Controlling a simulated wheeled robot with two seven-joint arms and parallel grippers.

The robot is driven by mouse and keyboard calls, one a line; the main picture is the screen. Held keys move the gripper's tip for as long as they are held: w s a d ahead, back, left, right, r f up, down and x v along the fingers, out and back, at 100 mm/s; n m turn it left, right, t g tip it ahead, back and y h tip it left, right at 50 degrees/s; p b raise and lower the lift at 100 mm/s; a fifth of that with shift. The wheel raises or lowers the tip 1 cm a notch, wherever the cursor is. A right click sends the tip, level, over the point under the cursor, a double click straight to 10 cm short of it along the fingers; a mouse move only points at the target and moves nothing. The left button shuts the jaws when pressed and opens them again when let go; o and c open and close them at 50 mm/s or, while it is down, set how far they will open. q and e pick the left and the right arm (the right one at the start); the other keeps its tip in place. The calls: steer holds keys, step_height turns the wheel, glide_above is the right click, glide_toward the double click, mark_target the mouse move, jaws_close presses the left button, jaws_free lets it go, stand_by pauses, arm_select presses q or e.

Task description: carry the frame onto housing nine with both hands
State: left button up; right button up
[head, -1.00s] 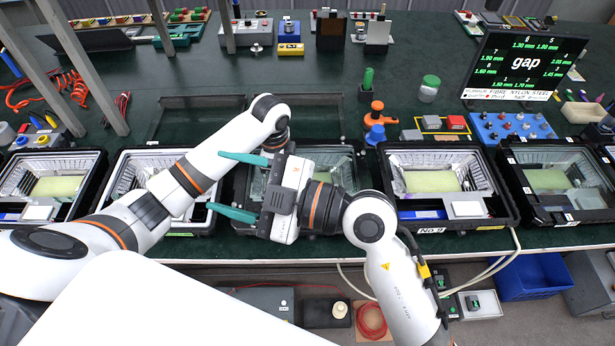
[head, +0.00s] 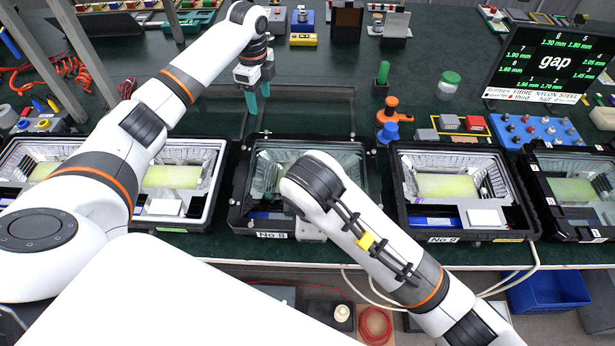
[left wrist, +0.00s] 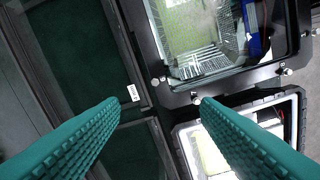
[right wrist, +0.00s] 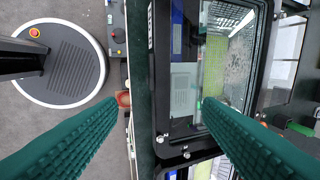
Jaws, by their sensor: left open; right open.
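Housing nine (head: 480,236), labelled No 9, stands open right of centre in the head view, with a pale yellow-green panel inside. A dark, see-through frame (head: 325,91) lies flat on the bench behind housing eight. Dark frame borders with a white label also show in the left wrist view (left wrist: 134,93). My left gripper (head: 252,108) is open and empty, fingers down, above the frame's left part. My right gripper (right wrist: 160,115) is open and empty near the front of a glazed housing; in the head view my right arm mostly hides it.
Housing eight (head: 240,200) has glass over it. Other housings stand along the front edge at both sides. An orange-and-blue tool (head: 389,118), a green-handled tool (head: 381,75) and a green-lidded jar (head: 449,82) stand behind housing nine. A gap display (head: 550,62) stands at back right.

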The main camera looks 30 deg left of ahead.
mark_target(265, 136)
arm_select(q)
step_height(265, 136, down, 12)
steer(key=shift+r, duration=0.15)
arm_select(e)
steer(key=x, duration=1.1)
steer(key=shift+w+a+f, duration=0.1)
steer(key=shift+f, duration=0.25)
arm_select(q)
jaws_close()
arm_select(e)
jaws_close()
steer(key=shift+r, duration=0.1)
